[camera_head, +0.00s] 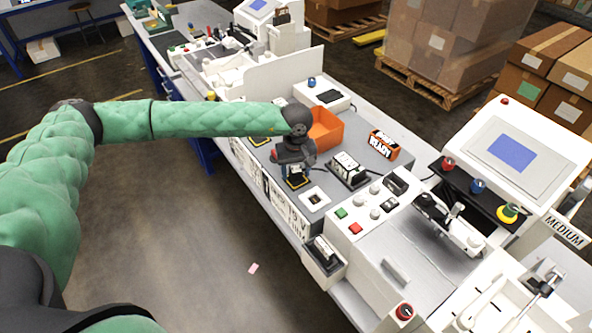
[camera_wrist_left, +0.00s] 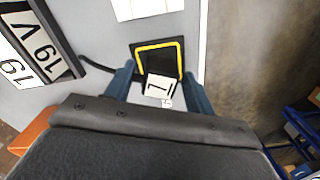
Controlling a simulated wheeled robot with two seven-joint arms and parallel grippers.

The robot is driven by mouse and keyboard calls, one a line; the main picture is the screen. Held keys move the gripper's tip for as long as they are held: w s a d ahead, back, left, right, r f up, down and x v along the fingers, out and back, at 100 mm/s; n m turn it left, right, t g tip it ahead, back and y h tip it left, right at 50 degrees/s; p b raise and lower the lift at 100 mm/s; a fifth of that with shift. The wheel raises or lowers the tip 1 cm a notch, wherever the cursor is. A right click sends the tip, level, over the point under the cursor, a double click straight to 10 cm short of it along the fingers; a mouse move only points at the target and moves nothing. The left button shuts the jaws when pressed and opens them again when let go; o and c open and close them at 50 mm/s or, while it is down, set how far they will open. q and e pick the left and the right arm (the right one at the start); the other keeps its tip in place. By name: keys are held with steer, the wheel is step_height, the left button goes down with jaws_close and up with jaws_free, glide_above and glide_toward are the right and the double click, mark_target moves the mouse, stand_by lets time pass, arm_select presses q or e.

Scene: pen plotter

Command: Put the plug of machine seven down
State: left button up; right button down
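The plug of machine seven (camera_wrist_left: 160,87), with a white label bearing what looks like a 7, is at a black pad with a yellow border (camera_wrist_left: 172,43) on the grey bench. My left gripper (camera_wrist_left: 160,82) is over it with its blue fingers on either side; gaps show between the fingers and the label. In the head view the left gripper (camera_head: 296,174) points down over the pad (camera_head: 297,183) and hides most of the plug. A black cable runs from the pad area to a black adapter marked 19 V (camera_wrist_left: 42,55). My right gripper is not in view.
An orange bin (camera_head: 326,128) stands just behind the gripper. A black-and-white adapter (camera_head: 348,170) and an orange-black box (camera_head: 384,144) are to its right. A white machine with a screen (camera_head: 515,150) fills the right side. The bench edge is close on the left.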

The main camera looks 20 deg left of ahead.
mark_target(296, 168)
arm_select(q)
steer(key=shift+r, duration=0.1)
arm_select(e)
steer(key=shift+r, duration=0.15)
arm_select(q)
steer(key=shift+r+p, duration=0.1)
steer(key=shift+p, duration=0.2)
steer(key=shift+r+b, duration=0.65)
step_height(296, 168, up, 4)
steer(key=shift+f+b, duration=0.1)
steer(key=shift+b, duration=0.85)
step_height(296, 168, up, 5)
steer(key=shift+r+b, duration=0.1)
steer(key=shift+b, duration=0.8)
steer(key=shift+r, duration=0.75)
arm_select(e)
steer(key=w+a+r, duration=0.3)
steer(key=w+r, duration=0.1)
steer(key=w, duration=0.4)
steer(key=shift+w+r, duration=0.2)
